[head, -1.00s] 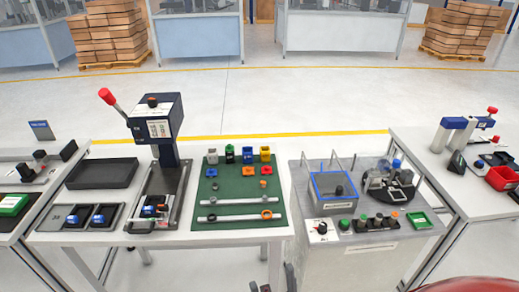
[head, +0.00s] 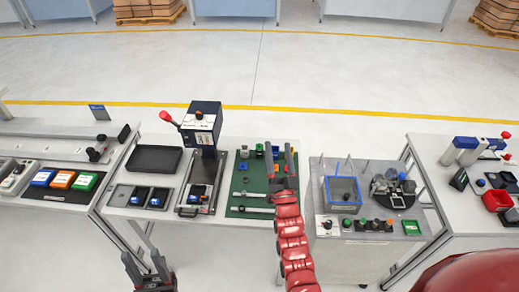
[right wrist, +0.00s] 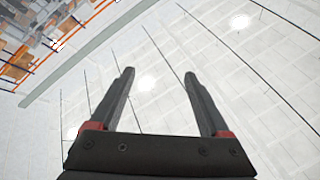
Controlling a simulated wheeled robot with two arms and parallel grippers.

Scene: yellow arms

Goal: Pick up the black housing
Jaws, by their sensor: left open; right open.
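On the green mat (head: 250,204) a small black piece with some green (head: 259,149) stands in the back row, beside a grey piece (head: 244,152). It may be the black housing, but it is too small to be sure. My right gripper (head: 279,150) is open and points up and away over the right part of the mat, hiding some pieces there. In the right wrist view its open jaws (right wrist: 159,74) hold nothing. My left gripper (head: 140,238) is open and empty, low in front of the table, apart from everything on it.
A dark press with a red-knobbed lever (head: 203,125) stands left of the mat. A black tray (head: 154,159) lies left of it. A grey station with a blue-framed box (head: 343,190) stands to the right. Coloured boxes (head: 63,180) lie on the far-left table.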

